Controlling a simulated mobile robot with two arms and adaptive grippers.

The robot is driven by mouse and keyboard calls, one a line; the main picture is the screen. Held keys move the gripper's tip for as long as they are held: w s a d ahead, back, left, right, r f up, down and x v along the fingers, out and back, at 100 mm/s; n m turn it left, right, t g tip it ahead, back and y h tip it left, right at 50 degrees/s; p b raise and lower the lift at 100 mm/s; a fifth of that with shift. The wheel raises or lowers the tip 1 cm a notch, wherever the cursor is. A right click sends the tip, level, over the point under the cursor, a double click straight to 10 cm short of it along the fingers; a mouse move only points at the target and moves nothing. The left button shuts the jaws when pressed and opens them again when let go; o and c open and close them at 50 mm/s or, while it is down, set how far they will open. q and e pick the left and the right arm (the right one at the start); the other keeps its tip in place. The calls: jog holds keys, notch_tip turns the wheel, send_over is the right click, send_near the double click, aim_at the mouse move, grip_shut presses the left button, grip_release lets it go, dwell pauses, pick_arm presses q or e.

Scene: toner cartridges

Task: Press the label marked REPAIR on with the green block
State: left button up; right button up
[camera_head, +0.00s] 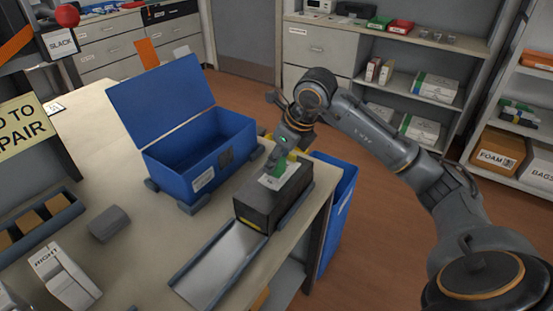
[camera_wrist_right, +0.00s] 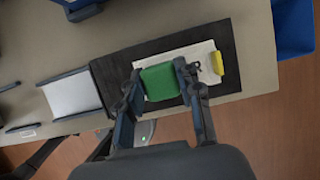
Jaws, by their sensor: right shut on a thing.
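My right gripper (camera_head: 284,157) points down over the dark toner cartridge box (camera_head: 252,207) near the table's edge. It is shut on the green block (camera_head: 279,166), which also shows between the fingers in the right wrist view (camera_wrist_right: 160,83). The block is over a white label (camera_head: 269,182) on the box's top and appears to touch it. In the right wrist view the label (camera_wrist_right: 203,52) sticks out around the block, and its print is too small or covered to read. My left gripper is not in view.
The box sits at the end of a grey chute (camera_head: 222,262). An open blue bin (camera_head: 203,164) stands behind it to the left. Another blue bin (camera_head: 338,217) is beside the table. A white block marked RIGHT (camera_head: 65,279) and a grey block (camera_head: 109,224) are on the left.

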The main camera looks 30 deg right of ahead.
jog(key=shift+r+p, duration=2.6)
jog(key=shift+r, duration=0.9)
